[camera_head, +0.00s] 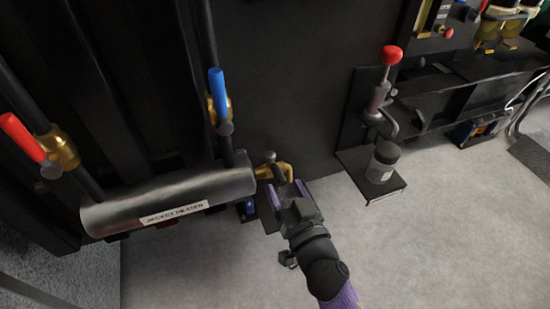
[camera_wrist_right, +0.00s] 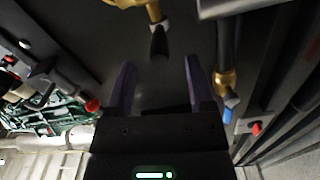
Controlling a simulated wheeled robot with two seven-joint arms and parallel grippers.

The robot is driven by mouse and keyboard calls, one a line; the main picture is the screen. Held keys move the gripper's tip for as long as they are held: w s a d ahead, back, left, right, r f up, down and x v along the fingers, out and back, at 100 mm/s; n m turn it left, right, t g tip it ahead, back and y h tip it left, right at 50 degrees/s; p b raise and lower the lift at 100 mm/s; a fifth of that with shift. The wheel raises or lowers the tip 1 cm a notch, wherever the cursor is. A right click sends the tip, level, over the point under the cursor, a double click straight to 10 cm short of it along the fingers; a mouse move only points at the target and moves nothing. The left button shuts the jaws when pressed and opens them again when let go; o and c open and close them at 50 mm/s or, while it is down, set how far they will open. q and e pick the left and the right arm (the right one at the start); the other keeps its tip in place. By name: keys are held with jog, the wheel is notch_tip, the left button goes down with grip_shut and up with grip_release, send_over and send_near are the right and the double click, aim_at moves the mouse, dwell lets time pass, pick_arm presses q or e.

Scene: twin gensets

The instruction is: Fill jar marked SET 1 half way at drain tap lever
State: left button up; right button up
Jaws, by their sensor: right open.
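A brass drain tap (camera_head: 283,170) with a small dark lever (camera_head: 270,160) sticks out at the right end of the jacket heater. My right gripper (camera_head: 287,192) is open and empty just below and in front of the tap. In the right wrist view the dark lever (camera_wrist_right: 158,42) points toward the gap between the open purple fingers (camera_wrist_right: 160,68), seemingly beyond their tips; I cannot tell if it touches. A dark-lidded jar (camera_head: 383,162) stands upright on a small black shelf (camera_head: 395,189) to the right, clear of the gripper; its label is unreadable. My left gripper is not in view.
The grey jacket heater (camera_head: 165,197) lies left of the gripper. A blue-handled valve (camera_head: 218,95) rises above it, and a red-handled valve (camera_head: 22,138) stands at far left. A red-knobbed plunger (camera_head: 391,56) is above the jar. Grey floor (camera_head: 440,250) is open at lower right.

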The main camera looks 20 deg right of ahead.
aim_at(275, 168)
jog(key=w, duration=0.6)
jog(key=shift+a+b, duration=0.1)
jog(key=shift+b, duration=0.3)
grip_shut()
dwell(0.7)
dwell(0.3)
